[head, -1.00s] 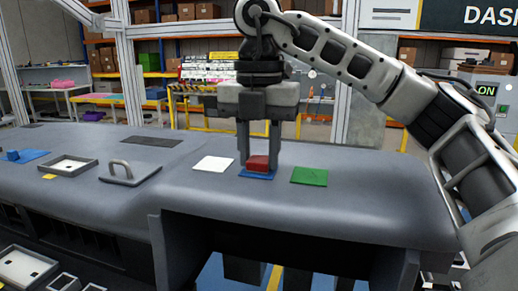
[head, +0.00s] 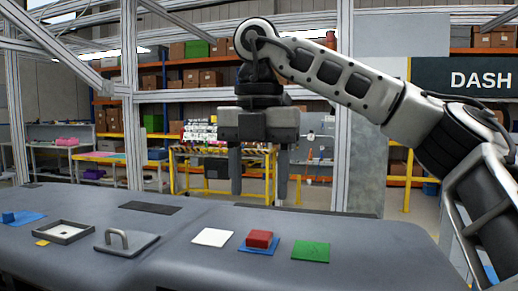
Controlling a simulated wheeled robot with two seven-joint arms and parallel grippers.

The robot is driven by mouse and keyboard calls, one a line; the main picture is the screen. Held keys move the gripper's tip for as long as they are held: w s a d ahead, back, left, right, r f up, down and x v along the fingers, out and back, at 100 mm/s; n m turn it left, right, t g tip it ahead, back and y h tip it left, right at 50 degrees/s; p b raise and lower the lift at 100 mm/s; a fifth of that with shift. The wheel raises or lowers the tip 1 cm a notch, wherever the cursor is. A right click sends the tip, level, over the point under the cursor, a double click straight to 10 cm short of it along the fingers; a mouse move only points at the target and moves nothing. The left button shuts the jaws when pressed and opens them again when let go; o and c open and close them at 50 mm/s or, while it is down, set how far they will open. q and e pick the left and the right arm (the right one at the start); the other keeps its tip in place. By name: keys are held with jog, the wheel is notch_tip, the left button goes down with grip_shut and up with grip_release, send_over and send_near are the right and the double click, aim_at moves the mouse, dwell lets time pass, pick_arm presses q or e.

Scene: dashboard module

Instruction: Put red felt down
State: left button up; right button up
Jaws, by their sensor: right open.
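The red felt (head: 259,239) is a small red block. It rests on a blue square (head: 271,250) on the grey dashboard, between a white square and a green square. My right gripper (head: 259,192) hangs fingers down above and behind it in the picture, clear of the dashboard. Its two fingers are apart with nothing between them. My left gripper is out of view.
A white square (head: 212,237) lies left of the block and a green square (head: 310,251) right of it. Shelves stand behind.

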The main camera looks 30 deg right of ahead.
notch_tip(320, 180, up, 5)
jog(key=shift+f, duration=0.1)
dwell(0.7)
